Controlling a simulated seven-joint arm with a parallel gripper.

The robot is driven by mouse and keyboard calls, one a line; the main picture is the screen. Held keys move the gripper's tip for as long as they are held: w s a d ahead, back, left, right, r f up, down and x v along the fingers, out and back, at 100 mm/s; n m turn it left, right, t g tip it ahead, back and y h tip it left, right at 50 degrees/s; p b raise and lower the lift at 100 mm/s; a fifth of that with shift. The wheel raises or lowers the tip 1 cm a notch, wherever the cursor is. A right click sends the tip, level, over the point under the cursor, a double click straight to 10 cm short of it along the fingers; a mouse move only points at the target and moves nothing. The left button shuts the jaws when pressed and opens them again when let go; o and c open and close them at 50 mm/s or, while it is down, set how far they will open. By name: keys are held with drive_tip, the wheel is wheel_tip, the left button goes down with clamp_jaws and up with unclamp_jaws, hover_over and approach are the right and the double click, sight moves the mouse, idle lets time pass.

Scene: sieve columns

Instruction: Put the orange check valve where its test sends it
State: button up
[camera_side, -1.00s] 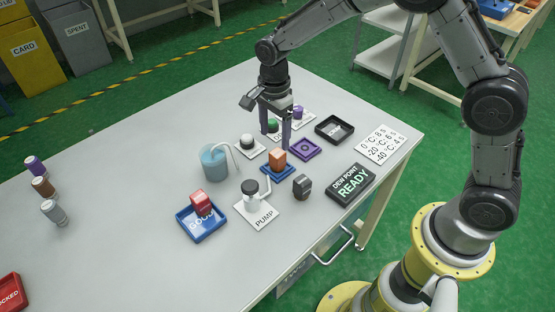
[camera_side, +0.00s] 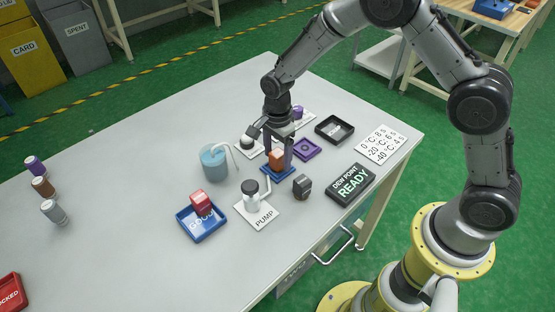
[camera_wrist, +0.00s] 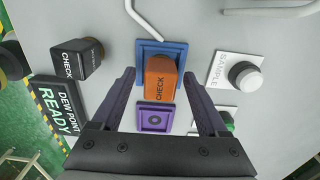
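The orange check valve (camera_wrist: 160,78) is a block labelled CHECK on a blue square pad (camera_wrist: 174,50). In the side view it (camera_side: 277,158) stands between the fingers of my gripper (camera_side: 277,155). In the wrist view my gripper (camera_wrist: 165,88) is open, with one purple finger on each side of the valve and gaps showing. The dew point display (camera_side: 351,184) reads READY. A blue tray marked GOOD (camera_side: 203,229) holds a red block (camera_side: 201,203). A black tray (camera_side: 334,129) lies at the right, its label too small to read.
A dark check valve (camera_side: 302,186) stands near the pump button (camera_side: 251,191). A purple pad (camera_side: 306,148), a blue cup (camera_side: 214,162) with a tube and a card of temperatures and times (camera_side: 381,144) are close. A red tray (camera_side: 11,293) is far left.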

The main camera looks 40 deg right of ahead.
clamp_jaws()
drive_tip(key=shift+r, duration=0.1)
